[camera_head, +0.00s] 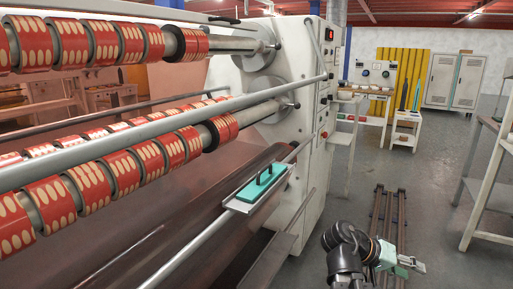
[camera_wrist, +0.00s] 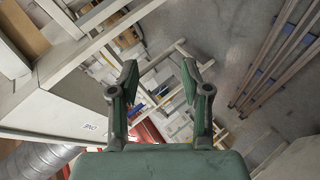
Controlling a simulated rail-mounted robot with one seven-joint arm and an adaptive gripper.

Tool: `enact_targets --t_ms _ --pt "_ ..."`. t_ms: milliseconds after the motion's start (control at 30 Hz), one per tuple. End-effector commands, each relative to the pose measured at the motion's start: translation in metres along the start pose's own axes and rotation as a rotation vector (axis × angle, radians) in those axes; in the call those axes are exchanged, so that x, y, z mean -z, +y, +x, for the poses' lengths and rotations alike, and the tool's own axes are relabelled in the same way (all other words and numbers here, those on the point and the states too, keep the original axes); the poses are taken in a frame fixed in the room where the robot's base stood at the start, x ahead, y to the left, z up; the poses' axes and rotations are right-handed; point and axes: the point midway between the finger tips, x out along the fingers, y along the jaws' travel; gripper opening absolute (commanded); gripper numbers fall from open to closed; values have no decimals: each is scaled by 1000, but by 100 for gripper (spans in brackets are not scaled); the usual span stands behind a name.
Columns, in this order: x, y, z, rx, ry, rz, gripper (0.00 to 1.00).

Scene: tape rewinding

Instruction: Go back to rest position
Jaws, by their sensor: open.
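My gripper (camera_head: 412,265) is at the lower right of the head view, beside the machine and over the floor rails. In the wrist view its two green fingers (camera_wrist: 159,66) stand apart with nothing between them. My dark arm is folded low, near the bottom edge of the head view. The machine (camera_head: 308,120) carries upper and lower rows of red and cream tape rolls (camera_head: 103,42) on metal shafts. A teal block with a dark handle (camera_head: 262,184) lies on a small ledge at the machine's front, apart from my gripper.
Floor rails (camera_head: 388,208) run away from my arm, with open grey floor (camera_head: 440,195) to their right. A white rack (camera_head: 488,185) stands at the right edge. A small white table (camera_head: 405,130) and grey cabinets (camera_head: 455,80) stand at the back.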

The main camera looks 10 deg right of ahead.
Motion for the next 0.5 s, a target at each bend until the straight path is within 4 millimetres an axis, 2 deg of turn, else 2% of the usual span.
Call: enact_targets --t_ms 133,267,500 --pt "-3 -45 -1 93 -13 -136 48" --pt "-16 -86 -1 175 -31 -245 48" --pt "-58 -154 -4 326 -83 -428 48"
